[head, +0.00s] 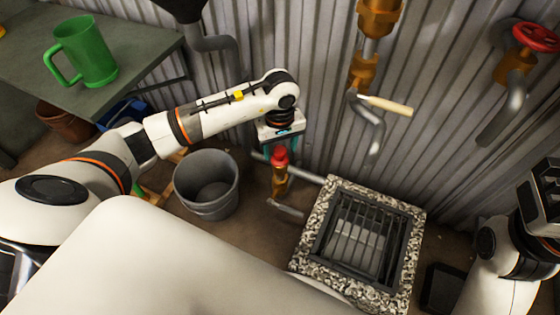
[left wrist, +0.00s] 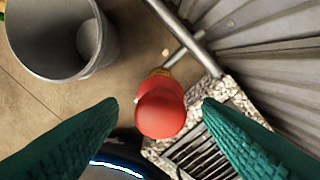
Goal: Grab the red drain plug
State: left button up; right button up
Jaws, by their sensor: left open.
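The red drain plug (head: 279,155) sits on top of a short brass fitting (head: 280,178) low by the corrugated wall. In the left wrist view the red plug (left wrist: 160,110) lies between the two green fingers, with a gap on each side. My left gripper (head: 280,148) is open, pointing down right above and around the plug; the fingers do not visibly touch it. Part of the gripper hides the plug's top in the head view. My right arm shows at the right edge, but its fingertips are not in view.
A grey bucket (head: 207,186) stands just left of the fitting. A grated drain with a speckled stone frame (head: 415,232) is to the right. A pipe (head: 302,173) runs along the wall. A green mug (head: 88,52) stands on a table (head: 25,75). Brass valves hang on the wall.

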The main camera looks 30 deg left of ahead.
pick_arm(q)
notch_tip(320, 180, down, 2)
jog(key=shift+f+b, duration=0.15)
jog(key=shift+b, duration=0.2)
jog(key=c, duration=1.1)
